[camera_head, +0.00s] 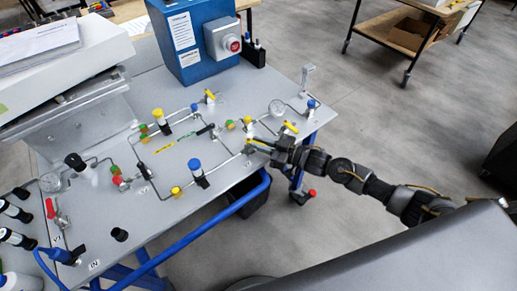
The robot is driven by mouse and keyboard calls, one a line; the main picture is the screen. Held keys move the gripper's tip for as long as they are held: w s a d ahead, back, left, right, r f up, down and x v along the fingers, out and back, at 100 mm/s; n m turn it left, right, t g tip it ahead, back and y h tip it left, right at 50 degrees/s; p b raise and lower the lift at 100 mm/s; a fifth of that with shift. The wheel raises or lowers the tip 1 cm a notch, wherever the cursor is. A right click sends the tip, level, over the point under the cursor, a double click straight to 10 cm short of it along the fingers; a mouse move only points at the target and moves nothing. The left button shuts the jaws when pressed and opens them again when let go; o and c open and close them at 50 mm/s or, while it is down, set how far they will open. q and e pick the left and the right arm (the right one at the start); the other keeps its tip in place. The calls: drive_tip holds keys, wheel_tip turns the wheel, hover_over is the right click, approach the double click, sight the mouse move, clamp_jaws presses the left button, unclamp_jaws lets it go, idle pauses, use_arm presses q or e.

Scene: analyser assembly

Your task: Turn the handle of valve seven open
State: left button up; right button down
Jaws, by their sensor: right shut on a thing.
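A grey sloping panel (225,172) carries a network of thin pipes with several valves. My right gripper (262,146) reaches in from the right and is shut on a yellow valve handle (256,142) at the panel's right edge. The jaws partly hide this handle and the valve body under it. Its number label is too small to read, so I cannot tell whether it is valve seven. Other yellow handles show just above it (291,127) and higher up (210,95). A red handle (50,208) is at the lower left. My left gripper is not in view.
A blue box with a red button (195,40) stands behind.

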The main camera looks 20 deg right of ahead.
drive_tip(key=shift+w+d+n+g+y+b, duration=0.1)
drive_tip(key=shift+w+n+g+y+b, duration=0.05)
drive_tip(key=shift+n+g+y+b, duration=0.3)
drive_tip(key=shift+w+d+n+g+y+b, duration=0.1)
drive_tip(key=shift+n+g+y+b, duration=0.25)
drive_tip(key=shift+g, duration=0.3)
drive_tip(key=c, duration=1.4)
unclamp_jaws()
drive_tip(key=shift+s+d+f, duration=0.1)
drive_tip(key=shift+s+d, duration=0.1)
drive_tip(key=shift+d, duration=0.15)
drive_tip(key=b+v, duration=0.2)
drive_tip(key=v, duration=0.8)
